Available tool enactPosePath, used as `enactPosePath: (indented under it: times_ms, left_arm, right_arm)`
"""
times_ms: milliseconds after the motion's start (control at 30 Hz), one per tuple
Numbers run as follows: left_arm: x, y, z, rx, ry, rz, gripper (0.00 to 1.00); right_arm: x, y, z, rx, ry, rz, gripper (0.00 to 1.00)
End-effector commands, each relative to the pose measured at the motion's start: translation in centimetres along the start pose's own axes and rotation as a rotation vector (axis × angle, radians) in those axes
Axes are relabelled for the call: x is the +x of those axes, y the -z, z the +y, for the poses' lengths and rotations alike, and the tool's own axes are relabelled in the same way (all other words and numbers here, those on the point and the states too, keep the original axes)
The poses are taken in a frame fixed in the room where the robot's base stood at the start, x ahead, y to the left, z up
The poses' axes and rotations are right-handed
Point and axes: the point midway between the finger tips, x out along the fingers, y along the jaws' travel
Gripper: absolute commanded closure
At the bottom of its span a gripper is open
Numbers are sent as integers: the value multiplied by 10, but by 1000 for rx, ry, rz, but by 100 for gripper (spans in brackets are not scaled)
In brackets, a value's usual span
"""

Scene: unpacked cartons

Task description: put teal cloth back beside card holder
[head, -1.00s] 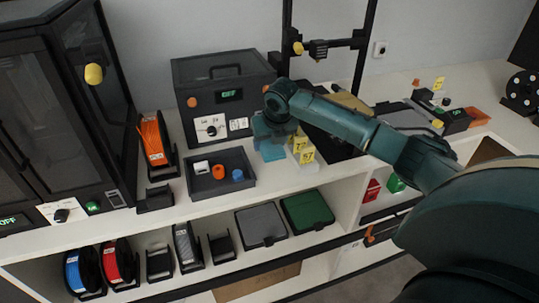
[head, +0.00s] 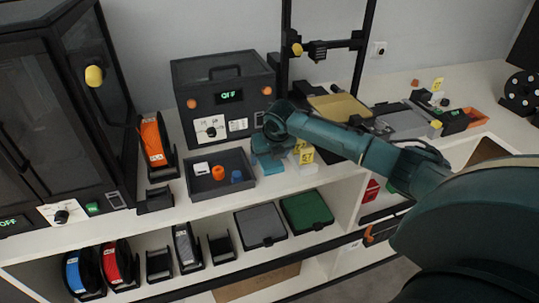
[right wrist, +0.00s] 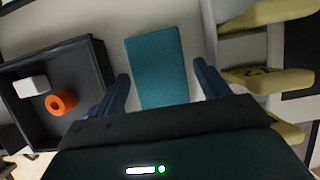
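The teal cloth (head: 269,166) lies flat on the white counter, between the dark tray and the card holder. The right wrist view shows the cloth (right wrist: 157,68) as a ribbed rectangle between my fingertips. My right gripper (head: 263,150) is just above it, open, with one finger on each side (right wrist: 158,82); nothing is held. The card holder (head: 304,170) is white with numbered yellow cards and stands right of the cloth. In the right wrist view its cards (right wrist: 268,80) are close to my right-hand finger. My arm hides part of the holder in the head view. My left gripper is out of view.
A dark tray (head: 190,182) with a white piece, an orange ring and a blue piece is left of the cloth. A black-framed machine (head: 345,105) is behind my arm. The counter's front edge is close.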

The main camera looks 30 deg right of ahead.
Motion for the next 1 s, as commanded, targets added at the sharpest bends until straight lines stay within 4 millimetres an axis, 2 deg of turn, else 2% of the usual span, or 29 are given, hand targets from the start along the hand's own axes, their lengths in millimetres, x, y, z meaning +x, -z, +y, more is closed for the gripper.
enactPosePath:
  times_ms: [300, 433, 800, 1000]
  left_arm:
    - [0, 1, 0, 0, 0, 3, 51]
    - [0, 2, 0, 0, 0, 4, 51]
    - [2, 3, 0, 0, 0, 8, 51]
    - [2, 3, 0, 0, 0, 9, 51]
  right_arm:
    - [-1, -1, 0, 0, 0, -1, 20]
    - [-12, -3, -1, 0, 0, -3, 20]
    - [-88, -3, 0, -1, -1, -4, 20]
    - [-116, -2, 0, 1, -1, -2, 20]
